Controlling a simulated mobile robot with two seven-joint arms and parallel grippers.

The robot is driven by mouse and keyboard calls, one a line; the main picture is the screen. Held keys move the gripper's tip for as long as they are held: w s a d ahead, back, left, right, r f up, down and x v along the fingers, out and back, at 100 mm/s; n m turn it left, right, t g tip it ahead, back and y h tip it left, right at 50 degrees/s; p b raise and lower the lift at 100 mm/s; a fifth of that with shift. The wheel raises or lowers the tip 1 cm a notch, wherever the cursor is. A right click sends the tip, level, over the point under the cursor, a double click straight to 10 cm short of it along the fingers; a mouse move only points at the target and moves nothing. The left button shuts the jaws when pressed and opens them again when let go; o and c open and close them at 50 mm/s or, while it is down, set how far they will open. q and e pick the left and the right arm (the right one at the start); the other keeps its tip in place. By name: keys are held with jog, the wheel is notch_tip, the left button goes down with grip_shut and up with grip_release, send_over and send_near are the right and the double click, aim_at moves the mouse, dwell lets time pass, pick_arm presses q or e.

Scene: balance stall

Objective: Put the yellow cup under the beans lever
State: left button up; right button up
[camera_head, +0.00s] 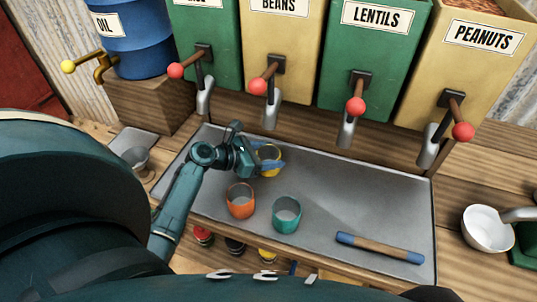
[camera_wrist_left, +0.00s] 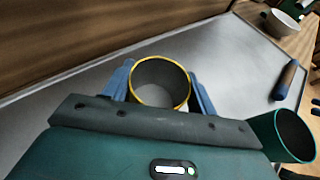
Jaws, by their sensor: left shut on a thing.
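The yellow cup (camera_head: 269,155) is upright and empty at the metal tray, below the beans lever (camera_head: 259,86) and its grey spout (camera_head: 270,112). My left gripper (camera_head: 263,163) is shut around the cup from the left. In the left wrist view the yellow-rimmed cup (camera_wrist_left: 160,82) sits between the two blue fingers of the gripper (camera_wrist_left: 160,95). I cannot tell whether its base touches the tray. The beans bin (camera_head: 280,45) is the yellow one between two green bins. My right gripper is not in view.
An orange cup (camera_head: 240,204) and a teal cup (camera_head: 286,216) stand in front on the tray (camera_head: 340,205). A blue and wooden roller (camera_head: 380,248) lies to the right. A lentils lever (camera_head: 355,105) and peanuts lever (camera_head: 462,131) hang at right. A white bowl (camera_head: 485,232) stands beyond the tray.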

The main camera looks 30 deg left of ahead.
pick_arm(q)
jog(key=o, duration=1.1)
jog(key=shift+c, duration=0.2)
jog(key=shift+s+a+r, duration=0.1)
jog(key=shift+s, duration=0.05)
jog(key=v, duration=1.1)
jog(key=shift+s+a, duration=0.15)
jog(key=shift+s, duration=0.15)
jog(key=shift+r, duration=0.1)
